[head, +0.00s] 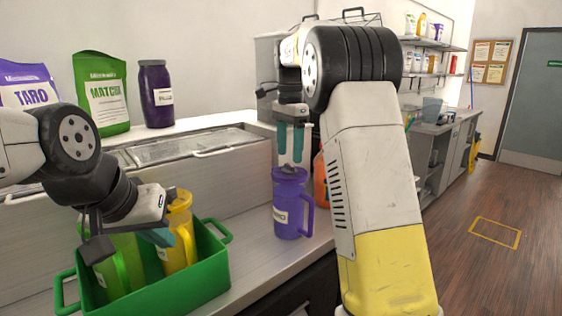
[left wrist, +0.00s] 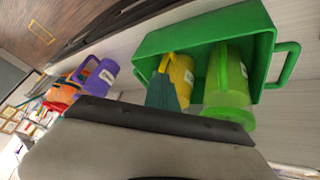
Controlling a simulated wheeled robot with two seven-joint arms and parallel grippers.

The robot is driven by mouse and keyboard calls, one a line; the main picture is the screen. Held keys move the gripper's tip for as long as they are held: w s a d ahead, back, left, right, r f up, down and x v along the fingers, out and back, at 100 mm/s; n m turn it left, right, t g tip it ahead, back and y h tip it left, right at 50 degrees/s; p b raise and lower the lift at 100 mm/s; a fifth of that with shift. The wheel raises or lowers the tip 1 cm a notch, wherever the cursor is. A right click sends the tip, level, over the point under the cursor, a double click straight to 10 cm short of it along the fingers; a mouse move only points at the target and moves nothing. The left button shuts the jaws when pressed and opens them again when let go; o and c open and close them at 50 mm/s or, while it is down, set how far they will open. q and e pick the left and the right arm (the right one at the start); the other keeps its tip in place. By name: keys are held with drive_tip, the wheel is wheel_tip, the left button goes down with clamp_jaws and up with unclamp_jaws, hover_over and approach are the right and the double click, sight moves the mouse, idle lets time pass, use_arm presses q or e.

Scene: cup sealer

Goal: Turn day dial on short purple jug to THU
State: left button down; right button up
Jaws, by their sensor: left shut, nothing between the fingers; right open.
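A short purple jug (head: 290,208) with a white label and a dark purple lid stands on the counter, right of the green crate. It also shows in the left wrist view (left wrist: 97,76). The dial's day marking is too small to read. My right gripper (head: 291,160) points down just above the jug's lid, its teal fingers apart with nothing seen between them. My left gripper (head: 158,236) is shut and empty over the green crate, close to the yellow jug. Its teal fingers also show in the left wrist view (left wrist: 162,95).
A green crate (head: 190,290) holds a yellow jug (head: 178,250) and a green jug (head: 122,270). An orange jug (head: 321,182) stands behind the purple jug, partly hidden by my right arm. Pouches and a dark purple jar (head: 156,95) stand on the ledge behind.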

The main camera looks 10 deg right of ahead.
sight(290, 165)
drive_tip(key=shift+f, duration=1.8)
clamp_jaws()
drive_tip(key=shift+n, duration=0.4)
